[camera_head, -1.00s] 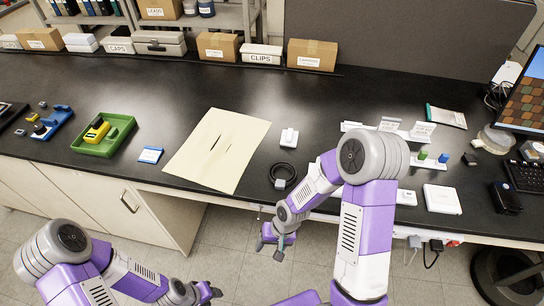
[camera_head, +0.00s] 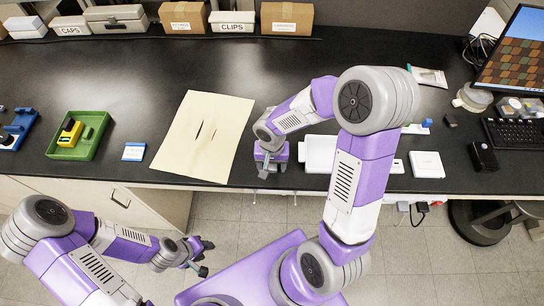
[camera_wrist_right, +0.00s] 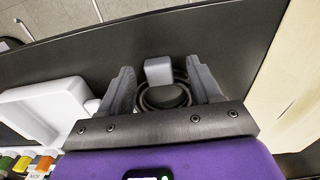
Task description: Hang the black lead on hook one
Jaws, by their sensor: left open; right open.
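The black lead (camera_wrist_right: 150,101) is a coil with a pale grey block on it, lying on the dark bench in the right wrist view. My right gripper (camera_wrist_right: 163,82) is open, with one finger on each side of the coil and block. Whether the fingers touch them cannot be told. In the head view my right gripper (camera_head: 268,172) is low over the bench's front edge and hides the lead. My left gripper (camera_head: 207,257) is open and empty, in front of the bench and below its top. Hook one cannot be made out clearly.
A white tray (camera_head: 319,150) stands just right of my right gripper. A cream sheet (camera_head: 207,140) lies to its left, then a blue-white card (camera_head: 134,152) and a green tray (camera_head: 80,140). A white box (camera_head: 427,165) stands further right. Boxes line the back.

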